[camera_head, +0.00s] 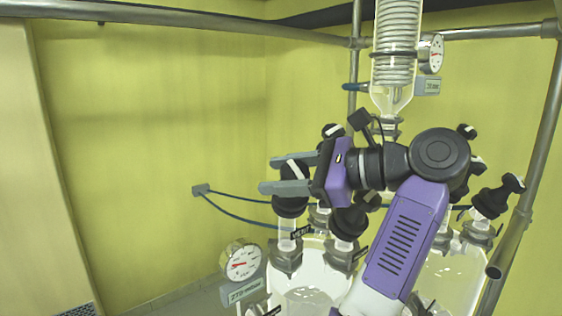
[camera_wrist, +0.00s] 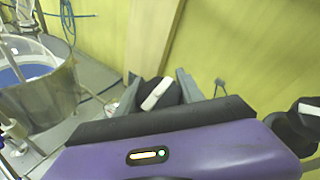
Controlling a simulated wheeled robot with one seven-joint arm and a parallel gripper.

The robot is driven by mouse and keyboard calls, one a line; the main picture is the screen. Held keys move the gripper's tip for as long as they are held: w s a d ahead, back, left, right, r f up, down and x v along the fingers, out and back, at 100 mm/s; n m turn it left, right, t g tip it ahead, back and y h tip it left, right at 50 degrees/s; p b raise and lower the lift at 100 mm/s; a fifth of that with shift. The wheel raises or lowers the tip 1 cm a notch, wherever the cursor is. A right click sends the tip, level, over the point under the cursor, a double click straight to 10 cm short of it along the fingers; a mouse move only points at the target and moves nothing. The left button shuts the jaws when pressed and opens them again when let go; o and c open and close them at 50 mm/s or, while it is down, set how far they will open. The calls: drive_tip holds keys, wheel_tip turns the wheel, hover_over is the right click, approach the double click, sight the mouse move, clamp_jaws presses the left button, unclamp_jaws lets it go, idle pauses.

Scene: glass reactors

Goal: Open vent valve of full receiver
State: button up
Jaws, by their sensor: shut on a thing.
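The vent valve (camera_head: 290,206) has a black body and a black knob with a white bar. It stands on a glass neck of the left receiver (camera_head: 300,272), beside a label reading VENT. My gripper (camera_head: 285,175) reaches in from the right, with its two grey fingers on either side of the valve knob. In the wrist view my gripper (camera_wrist: 160,90) is shut on the knob (camera_wrist: 161,94), and the white bar lies diagonally across it. The receiver holds pale, whitish contents. My arm hides part of the receiver's right side.
A second glass vessel (camera_head: 452,275) with black valves stands at the right. A gauge (camera_head: 241,261) hangs left of the receiver. A condenser coil (camera_head: 396,45) hangs above. Metal frame pipes (camera_head: 510,245) edge the right side. Left of the gripper is free room before the yellow wall.

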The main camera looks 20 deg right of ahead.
drive_tip(key=n+g, duration=0.3)
drive_tip(key=n+g+y, duration=0.1)
drive_tip(key=shift+s+a+f+n+g, duration=0.1)
drive_tip(key=shift+s+f+n+g, duration=0.15)
drive_tip(key=shift+s+n+g, duration=0.15)
drive_tip(key=n+g, duration=0.3)
drive_tip(key=s+n+g+h, duration=0.1)
drive_tip(key=n+g, duration=0.1)
drive_tip(key=shift+f, duration=0.25)
drive_tip(key=n+g+h, duration=0.2)
drive_tip(key=n+g, duration=0.1)
drive_tip(key=shift+s+f+g+h, duration=0.2)
drive_tip(key=shift+s+g+h, duration=0.1)
drive_tip(key=shift+s+h, duration=0.1)
drive_tip(key=shift+s+d+f+n+g+h, duration=0.1)
drive_tip(key=shift+s+d+n+g+h, duration=0.05)
drive_tip(key=shift+n+g+h, duration=0.4)
drive_tip(key=shift+s+d+n+g+h, duration=0.1)
drive_tip(key=shift+d+n+g+h, duration=0.15)
drive_tip(key=shift+n+h, duration=0.5)
drive_tip(key=shift+s+d+f+n+g+h, duration=0.1)
drive_tip(key=shift+s+n+g+h, duration=0.05)
drive_tip(key=shift+n+g+h, duration=0.45)
drive_tip(key=shift+n, duration=0.4)
drive_tip(key=o, duration=1.4)
drive_tip(key=shift+s, duration=0.1)
